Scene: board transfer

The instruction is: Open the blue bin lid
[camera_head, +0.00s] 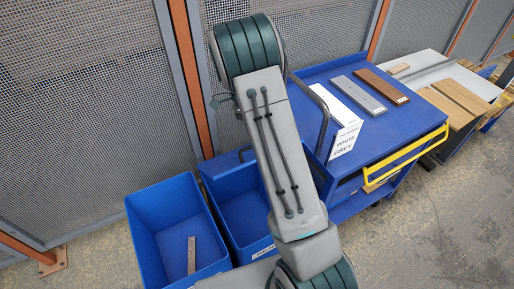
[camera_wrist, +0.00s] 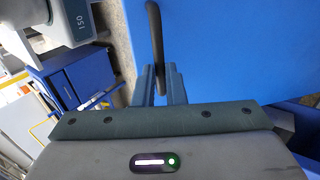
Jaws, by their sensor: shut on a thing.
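In the wrist view a large flat blue panel (camera_wrist: 230,50), which looks like the bin lid, fills the upper right. A dark curved handle (camera_wrist: 154,32) runs along its left edge. My gripper (camera_wrist: 160,82) is shut on this handle, with its two fingers at the handle's lower end. In the head view my arm hides the gripper and part of the blue bin (camera_head: 235,192) behind it. How far the lid is raised cannot be told.
An open blue bin (camera_head: 137,219) at left holds a short wooden board (camera_head: 191,254). A blue cart (camera_head: 385,135) with a yellow handle (camera_head: 405,154) carries grey (camera_head: 357,95) and brown boards (camera_head: 385,86). A mesh fence (camera_head: 90,110) stands behind. Floor is clear at lower right.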

